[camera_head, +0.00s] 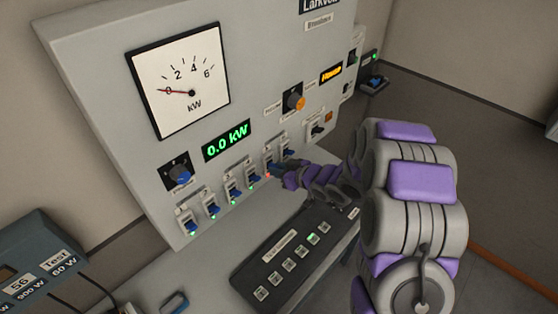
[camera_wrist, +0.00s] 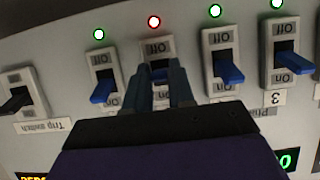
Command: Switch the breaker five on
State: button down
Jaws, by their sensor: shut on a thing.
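Breaker five (camera_head: 268,156) is in the row of small white switches along the lower edge of the grey panel, in the head view. A red light shows beneath it. In the wrist view, which is upside down to the panel, breaker five (camera_wrist: 158,47) is at upper centre with the red light above it and the word "Off" on its plate. My gripper (camera_head: 281,169) is at this switch. In the wrist view my gripper (camera_wrist: 167,78) has its two dark fingers close together on the breaker's lever, which they mostly hide.
Neighbouring breakers (camera_wrist: 226,62) (camera_wrist: 103,76) stand close on both sides, with blue levers and green lights. A trip switch (camera_wrist: 20,92) is farther left in the wrist view. A power meter (camera_head: 180,78) reads near zero, and the display (camera_head: 228,140) reads 0.0 kW. A button box (camera_head: 296,250) lies below.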

jog(key=shift+w+a+r+g+h+p, duration=0.15)
jog(key=shift+r+g+h+p, duration=0.5)
jog(key=shift+p, duration=2.45)
jog(key=shift+w+a+r+g+h+p, duration=0.15)
jog(key=shift+r+g+h+p, duration=0.5)
jog(key=shift+p, duration=2.45)
jog(key=p, duration=0.3)
jog(key=shift+g+h, duration=0.4)
jog(key=shift+w+p, duration=0.15)
jog(key=shift+p, duration=0.95)
jog(key=shift+f+g+h, duration=0.1)
jog(key=shift+g+h, duration=0.2)
jog(key=c, duration=1)
grip_release()
jog(key=shift+a+f, duration=0.1)
jog(key=shift+f, duration=0.05)
jog(key=shift+o, duration=0.2)
jog(key=v, duration=1.7)
